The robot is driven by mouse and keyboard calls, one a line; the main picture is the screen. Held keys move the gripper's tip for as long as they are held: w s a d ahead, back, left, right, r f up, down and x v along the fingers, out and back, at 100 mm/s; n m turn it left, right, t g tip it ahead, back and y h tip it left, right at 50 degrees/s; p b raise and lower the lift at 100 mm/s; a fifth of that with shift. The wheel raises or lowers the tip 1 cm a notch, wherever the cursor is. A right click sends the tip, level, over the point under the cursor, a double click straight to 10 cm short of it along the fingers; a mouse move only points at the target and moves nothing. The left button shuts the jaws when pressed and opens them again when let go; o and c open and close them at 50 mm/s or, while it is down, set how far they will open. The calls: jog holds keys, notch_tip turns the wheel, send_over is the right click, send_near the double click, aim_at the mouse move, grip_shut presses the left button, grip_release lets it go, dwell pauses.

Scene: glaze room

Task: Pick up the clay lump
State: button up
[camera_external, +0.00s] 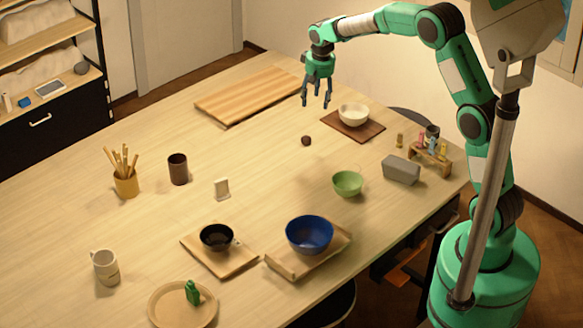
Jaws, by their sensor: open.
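A small dark brown lump (306,140), which looks like the clay lump, lies on the bare tabletop near the middle of the far half. My gripper (316,102) hangs above the table with its fingers pointing down. It is open and empty, and appears above the lump, not touching it. The exact height of the fingertips over the table is hard to tell from this one view.
A cream bowl (353,115) on a dark board (362,129) stands right of the lump. A striped wooden board (248,93) lies to its upper left. A green bowl (347,183) and grey block (401,169) are nearer my base. The table (255,160) around the lump is clear.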

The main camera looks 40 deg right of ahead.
jog(key=w+d+f, duration=0.1)
jog(key=w+f, duration=0.3)
jog(key=f, duration=0.3)
jog(key=shift+w+m+g, duration=0.3)
send_over(306, 137)
jog(key=shift+s+d+f+b, duration=0.1)
jog(key=shift+f+b, duration=0.05)
jog(key=shift+f, duration=2)
jog(key=shift+s+f+b, duration=0.1)
jog(key=shift+f+b, duration=0.05)
jog(key=shift+f, duration=1.95)
jog(key=shift+w+f+b, duration=0.15)
jog(key=shift+f+b, duration=0.05)
jog(key=shift+f, duration=1.1)
jog(key=shift+w+f+b, duration=0.1)
jog(key=shift+f+b, duration=0.05)
jog(key=shift+f, duration=1.15)
jog(key=c, duration=1.3)
